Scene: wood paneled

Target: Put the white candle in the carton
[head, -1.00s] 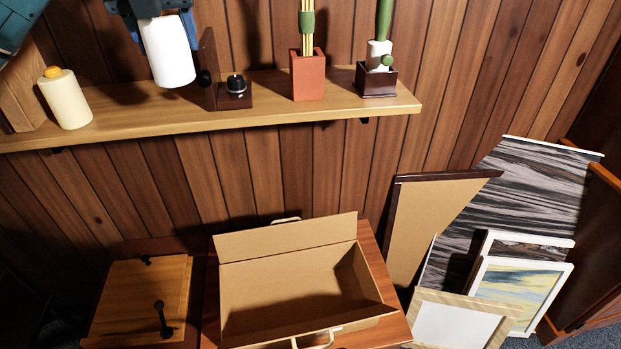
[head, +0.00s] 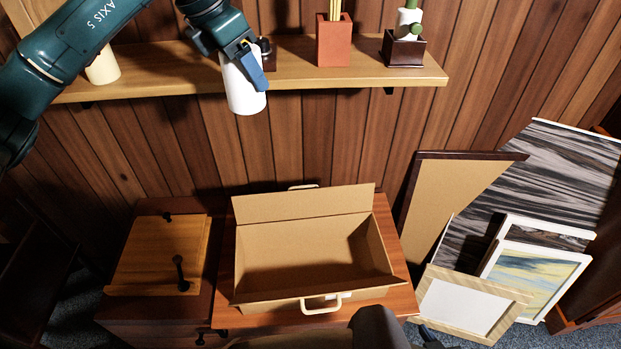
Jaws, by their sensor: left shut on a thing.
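The white candle (head: 243,91) is a plain white cylinder. My left gripper (head: 240,55) is shut on its upper end and holds it in the air, in front of the shelf's front edge. The open cardboard carton (head: 311,255) stands below it and a little to the right, with its back flap up and its inside empty. A light handle shows on its front.
The wooden shelf (head: 290,75) bears a terracotta pot (head: 333,42), a dark planter (head: 403,48) and a cream bottle-like thing (head: 102,66). A wooden box (head: 160,255) stands left of the carton. Framed pictures (head: 462,303) lean at the right.

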